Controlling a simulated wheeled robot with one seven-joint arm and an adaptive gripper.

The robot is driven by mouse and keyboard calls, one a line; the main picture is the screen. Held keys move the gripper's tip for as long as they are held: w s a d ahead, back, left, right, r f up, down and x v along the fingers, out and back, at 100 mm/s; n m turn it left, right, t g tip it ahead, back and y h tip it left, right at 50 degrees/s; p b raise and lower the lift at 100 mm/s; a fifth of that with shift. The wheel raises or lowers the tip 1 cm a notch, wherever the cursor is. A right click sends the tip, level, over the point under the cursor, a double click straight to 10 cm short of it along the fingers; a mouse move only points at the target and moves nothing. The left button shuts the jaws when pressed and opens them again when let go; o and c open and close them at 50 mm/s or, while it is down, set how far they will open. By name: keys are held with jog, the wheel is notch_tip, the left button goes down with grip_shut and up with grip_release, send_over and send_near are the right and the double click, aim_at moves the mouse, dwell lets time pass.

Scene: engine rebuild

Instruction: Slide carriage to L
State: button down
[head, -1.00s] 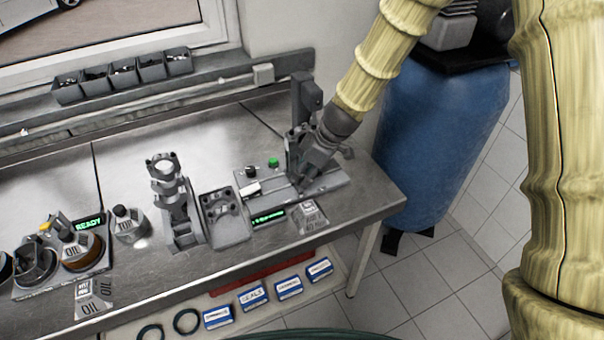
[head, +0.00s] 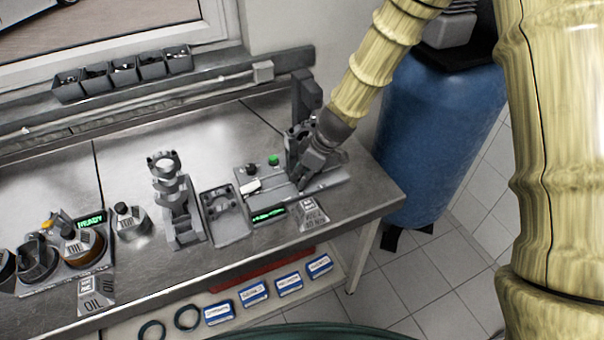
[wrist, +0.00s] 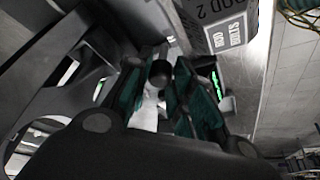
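The carriage fixture is a grey base with a rail (head: 325,184) and a dark upright column (head: 306,98), at the right end of the bench. My gripper (head: 301,184) reaches down to the rail from the upper right, in front of the column. In the wrist view the fingers (wrist: 161,88) are close together, with teal pads, on either side of a dark round knob (wrist: 160,73). The knob fills the gap between the tips, and they look shut on it. My gripper hides most of the carriage, and I cannot read an L mark.
A green button (head: 273,160), a dark knob (head: 251,170) and a green-lit display (head: 268,214) are on the base. A labelled block (head: 309,214) stands just in front; it shows large in the wrist view (wrist: 222,22). A grey tray (head: 226,216) stands to the left.

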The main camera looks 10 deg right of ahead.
jog(key=shift+w+d+r+b, duration=0.1)
jog(key=shift+w+d+b, duration=0.25)
jog(key=shift+d, duration=0.75)
jog(key=shift+w+d+f+b, duration=0.1)
jog(key=shift+w+d, duration=0.35)
jog(key=shift+d, duration=0.65)
jog(key=shift+w+d+r+b, duration=0.1)
jog(key=shift+w+d+b, duration=0.25)
jog(key=shift+d, duration=0.75)
jog(key=shift+d, duration=0.1)
jog(key=c, duration=1.6)
grip_release()
jog(key=o, duration=0.3)
jog(key=shift+d, duration=0.15)
jog(key=shift+r, duration=0.15)
jog(key=v, duration=1.1)
jog(key=shift+s+d+r, duration=0.1)
jog(key=shift+d+r, duration=0.05)
jog(key=shift+r, duration=0.05)
